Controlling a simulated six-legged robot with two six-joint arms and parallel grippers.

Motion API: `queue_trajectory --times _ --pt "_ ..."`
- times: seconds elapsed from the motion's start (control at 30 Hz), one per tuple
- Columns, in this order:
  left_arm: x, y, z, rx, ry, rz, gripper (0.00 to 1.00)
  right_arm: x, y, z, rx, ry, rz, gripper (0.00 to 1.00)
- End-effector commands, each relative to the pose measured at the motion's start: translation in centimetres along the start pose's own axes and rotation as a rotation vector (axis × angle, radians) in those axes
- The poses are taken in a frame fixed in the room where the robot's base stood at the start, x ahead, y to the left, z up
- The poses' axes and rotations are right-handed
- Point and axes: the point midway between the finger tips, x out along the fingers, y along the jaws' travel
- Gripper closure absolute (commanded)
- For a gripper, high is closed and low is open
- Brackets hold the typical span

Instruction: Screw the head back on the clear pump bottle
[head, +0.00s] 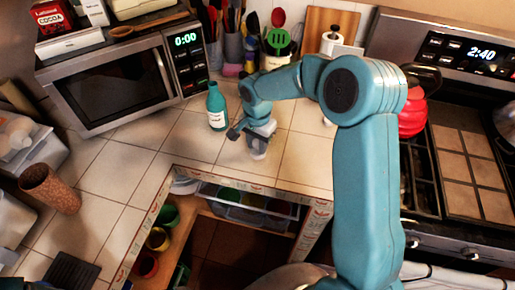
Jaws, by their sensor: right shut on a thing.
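The clear pump bottle (258,150) is on the tiled counter near its inner corner, in the middle of the head view. Only its pale lower part shows below my right gripper (254,132). My right gripper reaches down over the bottle's top and is shut on what looks to be the pump head. The head itself is mostly hidden by the gripper and too small to make out. I cannot tell whether head and bottle touch. My left gripper is not in view.
A teal bottle (217,108) with a white label stands just left of my right gripper. The microwave (115,85) is at the back left, utensil pots (235,48) behind, and the stove (465,150) on the right. A brown cup (50,188) is far left. Tiles between are clear.

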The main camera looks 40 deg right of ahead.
Motion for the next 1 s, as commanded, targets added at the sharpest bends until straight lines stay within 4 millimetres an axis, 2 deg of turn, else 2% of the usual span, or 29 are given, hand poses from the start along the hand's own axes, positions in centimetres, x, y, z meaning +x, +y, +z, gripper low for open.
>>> queue_trajectory --times 0.3,0.5,0.7,1.0 --pt "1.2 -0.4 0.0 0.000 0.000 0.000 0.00 -9.0 -0.1 0.0 0.000 0.004 -0.007 0.96" --pt "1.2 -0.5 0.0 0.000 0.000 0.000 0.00 -14.0 -0.1 0.0 -0.001 0.002 -0.003 0.96" --pt "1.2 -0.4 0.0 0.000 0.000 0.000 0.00 -16.7 0.0 0.0 0.000 0.001 -0.001 0.96" --pt "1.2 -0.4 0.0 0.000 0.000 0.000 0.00 -17.4 0.0 0.0 -0.001 0.000 0.001 0.96"
